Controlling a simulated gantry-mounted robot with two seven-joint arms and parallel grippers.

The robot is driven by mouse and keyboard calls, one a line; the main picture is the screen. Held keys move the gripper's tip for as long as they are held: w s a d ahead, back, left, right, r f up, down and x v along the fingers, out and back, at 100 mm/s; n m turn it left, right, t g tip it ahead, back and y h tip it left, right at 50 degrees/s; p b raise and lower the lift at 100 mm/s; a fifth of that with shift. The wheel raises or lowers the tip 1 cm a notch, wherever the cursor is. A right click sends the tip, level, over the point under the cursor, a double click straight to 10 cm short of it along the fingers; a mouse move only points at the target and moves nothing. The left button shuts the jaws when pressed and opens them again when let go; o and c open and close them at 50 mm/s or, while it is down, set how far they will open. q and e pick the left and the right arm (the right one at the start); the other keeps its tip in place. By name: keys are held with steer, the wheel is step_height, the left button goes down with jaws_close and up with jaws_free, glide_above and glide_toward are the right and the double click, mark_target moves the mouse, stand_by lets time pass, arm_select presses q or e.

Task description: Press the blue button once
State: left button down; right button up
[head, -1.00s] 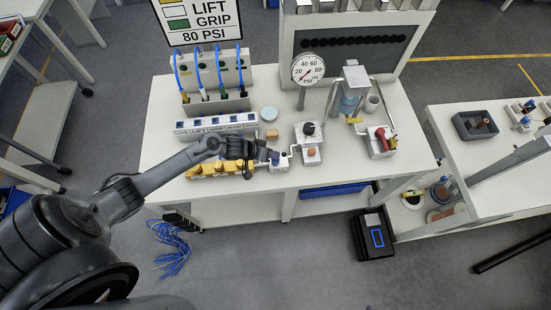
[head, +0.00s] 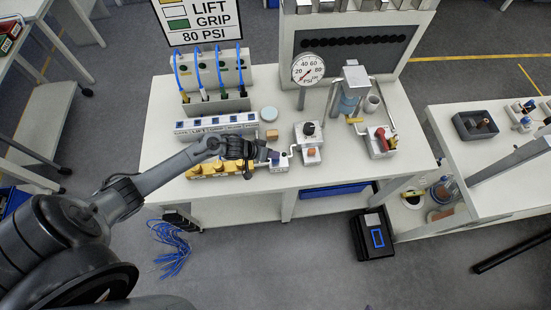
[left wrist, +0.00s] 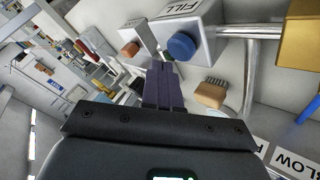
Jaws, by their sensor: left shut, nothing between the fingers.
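The blue button (left wrist: 182,46) sticks out of a white box (left wrist: 205,30) marked FILL in the left wrist view. In the head view that small white box (head: 279,163) stands near the bench's front edge, its button largely hidden by my fingers. My left gripper (head: 267,154) is shut and empty, right beside the box. In the left wrist view its dark purple fingertips (left wrist: 161,68) are just left of and below the button. I cannot tell whether they touch it. My right gripper is not in view.
An orange button (left wrist: 130,49) sits on a neighbouring box. A small wooden brush (left wrist: 210,94) lies near the fingers. Yellow parts (head: 215,170) stand below my left wrist. A gauge (head: 308,70) and a clear cylinder (head: 353,95) stand behind on the white bench (head: 225,205).

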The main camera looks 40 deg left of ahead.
mark_target(273, 160)
arm_select(q)
steer(key=shift+f, duration=0.15)
steer(key=shift+f, duration=0.3)
steer(key=shift+f, duration=0.15)
stand_by(0.5)
steer(key=shift+f+b, duration=0.3)
steer(key=shift+f, duration=0.05)
steer(key=shift+r, duration=0.15)
stand_by(0.6)
steer(key=shift+r+p, duration=0.8)
steer(key=shift+p, duration=0.35)
step_height(273, 160, up, 5)
steer(key=p, duration=0.5)
